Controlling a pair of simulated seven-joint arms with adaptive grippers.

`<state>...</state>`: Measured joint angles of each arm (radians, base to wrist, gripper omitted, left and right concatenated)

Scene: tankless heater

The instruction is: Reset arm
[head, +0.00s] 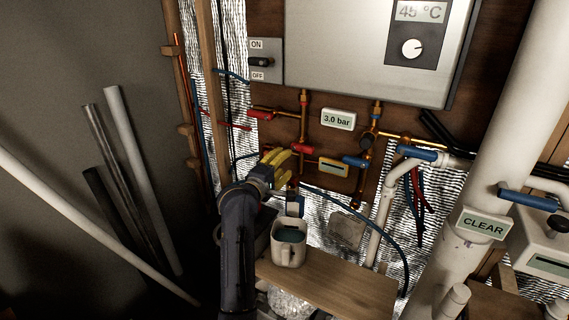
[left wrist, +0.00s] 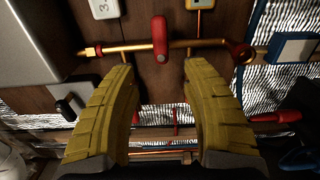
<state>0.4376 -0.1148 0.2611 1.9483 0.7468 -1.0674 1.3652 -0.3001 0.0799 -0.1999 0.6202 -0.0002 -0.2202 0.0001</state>
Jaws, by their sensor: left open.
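My left arm reaches up from the bottom of the head view, with its gripper (head: 280,162) by the pipework below the heater (head: 360,50). Its yellow fingers also show in the left wrist view (left wrist: 158,68), spread apart with nothing held between them. A red valve handle (left wrist: 160,38) on a copper pipe (left wrist: 120,47) shows beyond the gap between the fingertips; how far off it is, I cannot tell. In the head view a red-handled valve (head: 303,148) is just right of the fingers. My right gripper is in neither view.
Blue-handled valves (head: 416,152), a gauge reading 3.0 bar (head: 338,119) and an ON/OFF switch (head: 261,62) are nearby. Loose pipes (head: 145,180) lean at the left.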

